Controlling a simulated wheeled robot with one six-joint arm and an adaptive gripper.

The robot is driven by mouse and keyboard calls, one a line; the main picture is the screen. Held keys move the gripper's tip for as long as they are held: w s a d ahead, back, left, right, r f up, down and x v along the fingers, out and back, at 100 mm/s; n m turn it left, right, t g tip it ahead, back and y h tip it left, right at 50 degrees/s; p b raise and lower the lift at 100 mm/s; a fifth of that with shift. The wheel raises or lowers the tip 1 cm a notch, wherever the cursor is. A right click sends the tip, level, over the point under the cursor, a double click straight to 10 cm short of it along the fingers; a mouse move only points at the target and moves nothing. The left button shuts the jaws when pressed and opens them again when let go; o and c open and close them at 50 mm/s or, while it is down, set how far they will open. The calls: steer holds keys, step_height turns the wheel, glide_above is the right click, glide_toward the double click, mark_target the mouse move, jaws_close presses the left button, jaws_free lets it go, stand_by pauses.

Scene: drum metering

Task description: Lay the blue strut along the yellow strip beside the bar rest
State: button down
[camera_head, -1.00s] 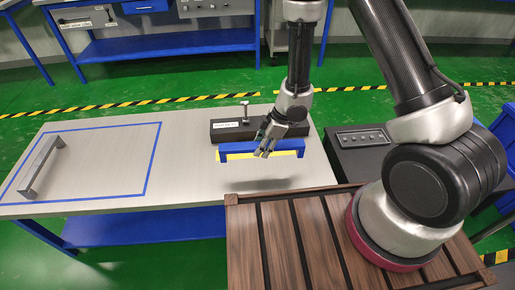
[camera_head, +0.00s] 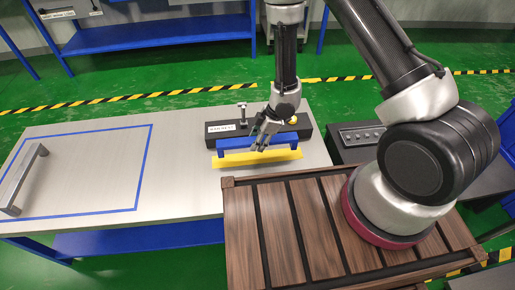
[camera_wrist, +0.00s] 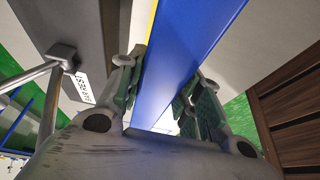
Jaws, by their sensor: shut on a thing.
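The blue strut (camera_head: 234,146) is held crosswise in my gripper (camera_head: 259,147). It also shows in the wrist view (camera_wrist: 185,45), running between the two fingers (camera_wrist: 163,88). The dark bar rest (camera_head: 302,125), with a white label, lies just behind the strut in the head view. The yellow strip (camera_head: 256,158) lies on the table in front of the bar rest. The strut looks roughly parallel to the strip and overlaps its rear edge in the picture. Whether the strut touches the table or the bar rest, I cannot tell. My fingers hide the strut's middle.
A metal post (camera_head: 243,112) with a crosspiece stands up at the bar rest. A grey handle-shaped bar (camera_head: 24,178) is at the left, by a blue taped outline (camera_head: 143,165). A dark box with buttons (camera_head: 364,138) stands right of the table. The table's middle is clear.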

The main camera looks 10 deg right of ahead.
steer(key=shift+f, duration=2.15)
steer(key=shift+f, duration=0.1)
steer(key=c, duration=1)
jaws_free()
